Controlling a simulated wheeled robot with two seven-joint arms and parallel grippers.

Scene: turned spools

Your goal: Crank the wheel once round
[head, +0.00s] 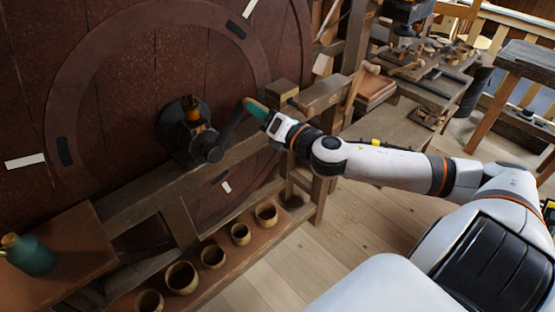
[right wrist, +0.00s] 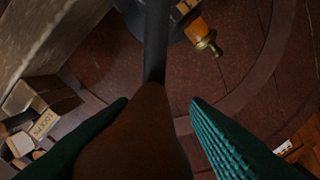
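The large reddish-brown wheel (head: 110,120) stands upright at the left of the head view, with a dark hub (head: 180,143) in front. A dark crank arm (head: 228,128) runs from the hub up and right to my right gripper (head: 250,106). In the right wrist view, the brown wooden handle (right wrist: 138,135) lies between the teal fingers of the right gripper (right wrist: 160,104), below the dark crank arm (right wrist: 156,45). The left finger overlaps the handle's edge; a gap shows beside the right finger. The fingers look open around the handle.
A wooden beam (head: 140,196) crosses in front of the wheel. Several small cups (head: 182,277) stand on a low shelf below. A tool-covered bench (head: 440,85) is at upper right. The floor (head: 345,235) is clear.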

